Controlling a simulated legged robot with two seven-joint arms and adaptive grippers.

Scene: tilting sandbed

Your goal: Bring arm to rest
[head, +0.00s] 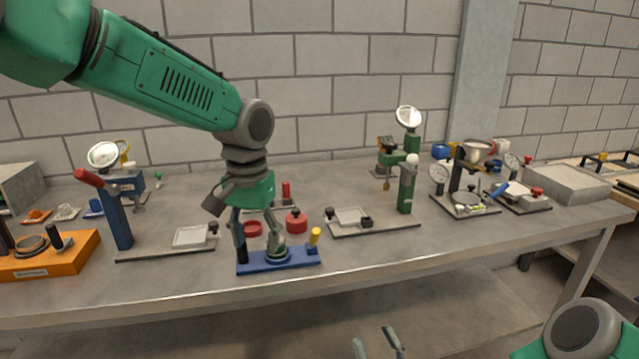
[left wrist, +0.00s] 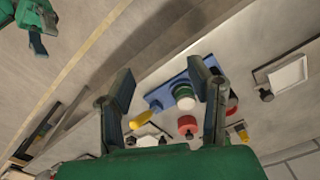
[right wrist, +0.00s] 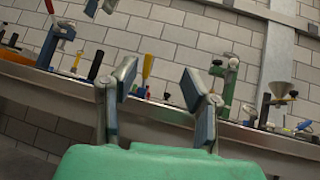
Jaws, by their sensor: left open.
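My left arm reaches in from the upper left of the head view. My left gripper (head: 260,242) points down at the blue base plate (head: 305,257) near the table's front edge. Its fingers are apart. In the left wrist view the fingers (left wrist: 163,95) are spread with nothing held; the blue plate (left wrist: 200,77) with its green-and-white round piece (left wrist: 183,96) shows beyond them. How far above the plate the tips are, I cannot tell. My right gripper (head: 378,343) is low in front of the table. In the right wrist view its fingers (right wrist: 160,78) are apart and empty.
Red round parts (head: 296,221) lie behind the blue plate. A blue stand with a red handle (head: 116,215) is left, a green stand (head: 406,185) right. An orange box (head: 55,257) sits far left. The floor space before the table is free.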

